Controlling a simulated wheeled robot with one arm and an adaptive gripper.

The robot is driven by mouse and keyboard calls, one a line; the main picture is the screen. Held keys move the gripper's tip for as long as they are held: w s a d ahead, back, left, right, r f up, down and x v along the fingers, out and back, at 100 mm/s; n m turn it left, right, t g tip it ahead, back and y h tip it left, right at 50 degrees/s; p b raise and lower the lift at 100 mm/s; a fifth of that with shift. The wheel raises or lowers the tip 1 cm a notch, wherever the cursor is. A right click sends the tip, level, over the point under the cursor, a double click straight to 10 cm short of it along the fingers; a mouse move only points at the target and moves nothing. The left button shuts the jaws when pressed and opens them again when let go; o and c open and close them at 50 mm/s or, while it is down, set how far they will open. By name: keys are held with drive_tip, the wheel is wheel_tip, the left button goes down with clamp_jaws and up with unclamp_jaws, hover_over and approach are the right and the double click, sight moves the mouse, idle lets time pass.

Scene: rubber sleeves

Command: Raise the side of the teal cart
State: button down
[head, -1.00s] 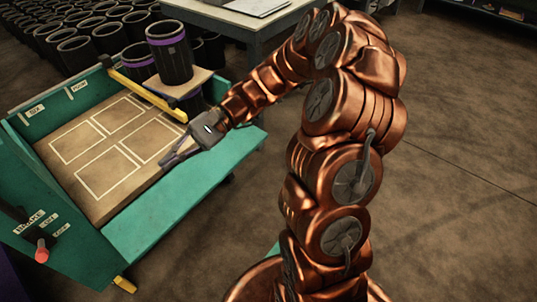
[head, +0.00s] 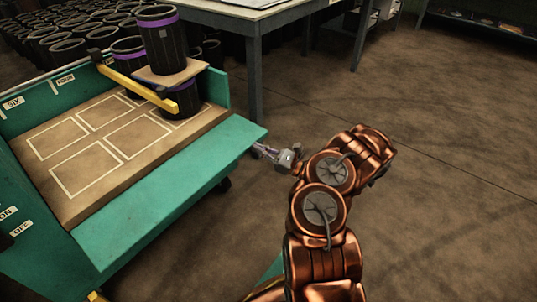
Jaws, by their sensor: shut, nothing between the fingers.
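The teal cart (head: 60,95) fills the left of the head view. Its near side (head: 175,195) is folded down and slopes outward from the tan deck (head: 150,160). My gripper (head: 258,150) is just off the right end of this side, close to its far right corner. It looks lower than the side's top face, and I cannot tell whether it touches the edge. Its fingers are shut and empty. The underside of the folded side is hidden.
Black sleeves with purple bands (head: 160,45) are stacked around a wooden board (head: 172,73) at the deck's far end, beside a yellow bar (head: 140,85). A grey table (head: 255,20) stands behind. Many sleeves (head: 60,55) stand back left. Floor at right is clear.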

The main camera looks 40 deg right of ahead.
drive_tip(key=s+d+f+m+t+h+b, duration=0.35)
drive_tip(key=d+f+m+h, duration=0.2)
drive_tip(key=d+f, duration=0.55)
drive_tip(key=s+r+b+x, duration=0.1)
drive_tip(key=b+x, duration=0.3)
drive_tip(key=x, duration=0.6)
drive_tip(key=shift+w+a+r+g+h+b, duration=0.2)
drive_tip(key=shift+a+r+g+h+b, duration=0.15)
drive_tip(key=shift+a+r+g, duration=0.1)
drive_tip(key=shift+n, duration=0.25)
drive_tip(key=shift+r, duration=0.1)
